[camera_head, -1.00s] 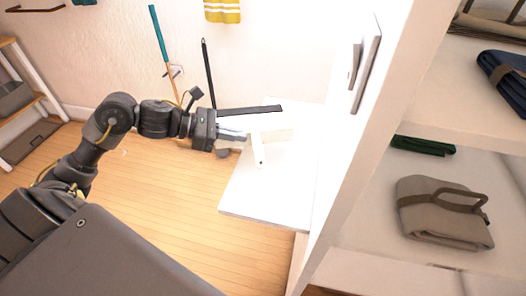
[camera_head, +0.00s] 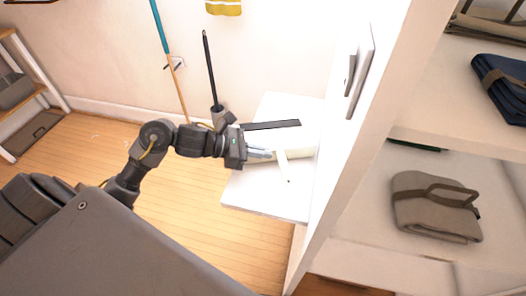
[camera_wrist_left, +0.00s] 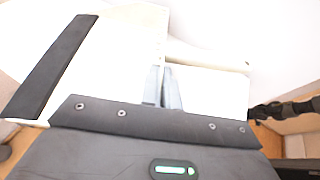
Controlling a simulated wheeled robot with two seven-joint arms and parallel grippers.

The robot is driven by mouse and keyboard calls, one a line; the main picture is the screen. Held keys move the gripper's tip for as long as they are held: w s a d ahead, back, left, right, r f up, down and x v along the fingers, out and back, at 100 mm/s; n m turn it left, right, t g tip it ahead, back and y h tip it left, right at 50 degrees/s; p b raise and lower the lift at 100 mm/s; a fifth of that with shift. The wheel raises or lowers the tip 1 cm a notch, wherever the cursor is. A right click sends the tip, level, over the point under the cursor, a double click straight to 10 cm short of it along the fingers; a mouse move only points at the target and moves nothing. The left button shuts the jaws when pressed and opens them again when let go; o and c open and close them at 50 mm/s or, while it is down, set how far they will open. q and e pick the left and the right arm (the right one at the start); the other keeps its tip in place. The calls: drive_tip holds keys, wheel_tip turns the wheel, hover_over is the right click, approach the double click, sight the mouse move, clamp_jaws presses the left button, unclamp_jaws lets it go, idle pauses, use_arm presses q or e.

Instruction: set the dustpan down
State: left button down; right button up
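The dustpan (camera_head: 301,149) is pale cream with a long black lip along one side and a white handle with a small hole at its end. In the head view it is at the white shelf board, handle toward the front. Whether it rests on the board or hangs just above it, I cannot tell. My left gripper (camera_head: 262,153) reaches in from the left, its fingers closed on the dustpan. In the left wrist view the fingers (camera_wrist_left: 163,87) are close together against the pale body of the dustpan (camera_wrist_left: 120,60). My right gripper is not in view.
The white shelf board (camera_head: 262,196) has bare surface at its front. A tall white panel (camera_head: 345,150) bounds it on the right. A folded beige bag (camera_head: 432,210) lies in the cabinet beyond. Long-handled tools (camera_head: 209,70) stand by the wall.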

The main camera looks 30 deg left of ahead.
use_arm(q)
drive_tip(key=shift+d+f, duration=0.15)
drive_tip(key=shift+d, duration=0.05)
drive_tip(key=shift+f, duration=0.1)
drive_tip(key=shift+f, duration=0.1)
drive_tip(key=c, duration=1.7)
unclamp_jaws()
